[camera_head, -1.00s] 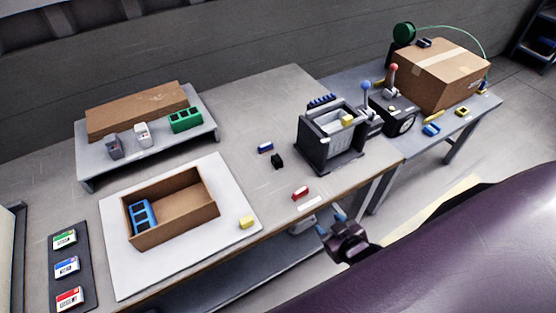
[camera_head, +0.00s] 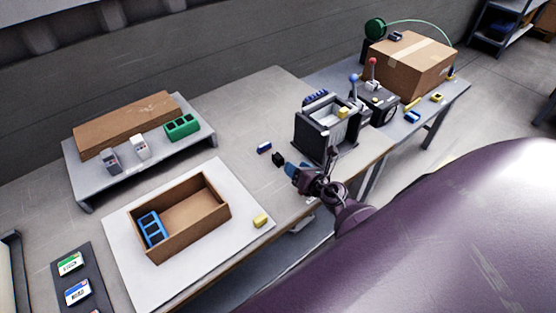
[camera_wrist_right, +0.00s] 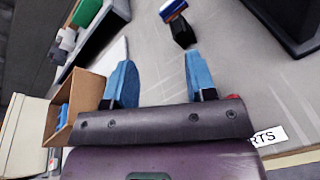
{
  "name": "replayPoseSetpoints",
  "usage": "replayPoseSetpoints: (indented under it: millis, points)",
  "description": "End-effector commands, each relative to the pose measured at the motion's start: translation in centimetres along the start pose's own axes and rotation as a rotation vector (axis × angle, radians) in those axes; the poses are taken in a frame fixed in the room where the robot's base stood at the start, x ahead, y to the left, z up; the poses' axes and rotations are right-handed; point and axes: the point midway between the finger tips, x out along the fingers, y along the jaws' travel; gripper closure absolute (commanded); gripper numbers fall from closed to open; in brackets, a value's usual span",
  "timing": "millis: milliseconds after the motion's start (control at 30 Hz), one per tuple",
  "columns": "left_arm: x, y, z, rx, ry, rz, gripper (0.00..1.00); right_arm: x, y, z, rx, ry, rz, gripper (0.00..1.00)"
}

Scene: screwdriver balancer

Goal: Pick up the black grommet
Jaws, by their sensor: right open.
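The black grommet (camera_head: 278,158) is a small dark block on the grey table, near a small blue block. My right gripper (camera_head: 290,169) is over the table, just to the right of the grommet in the head view. In the right wrist view the gripper (camera_wrist_right: 158,62) has its two blue fingers spread with nothing between them. There the grommet (camera_wrist_right: 183,32) lies just beyond the tip of the right-hand finger, not between the fingers. I cannot tell the height gap. My left gripper is not in view.
A blue block (camera_head: 264,147) lies beside the grommet. An open cardboard box (camera_head: 218,215) sits on a white mat with a yellow block (camera_head: 260,221). A grey stand (camera_head: 84,190) is at the left.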

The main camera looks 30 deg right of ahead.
Motion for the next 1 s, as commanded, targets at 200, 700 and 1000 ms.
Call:
replayPoseSetpoints:
  millis: [200, 700, 1000]
  points:
    - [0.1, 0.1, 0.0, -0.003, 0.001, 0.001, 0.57, 2.4, -1.7, -0.2, -0.374, 0.101, -0.027, 0.49]
    - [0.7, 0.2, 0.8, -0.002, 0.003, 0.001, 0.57, 7.1, -2.9, -1.1, -0.523, 0.153, -0.04, 0.49]
    - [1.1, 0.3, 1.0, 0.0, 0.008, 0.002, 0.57, 9.2, -2.9, -1.2, -0.522, 0.151, -0.041, 0.49]
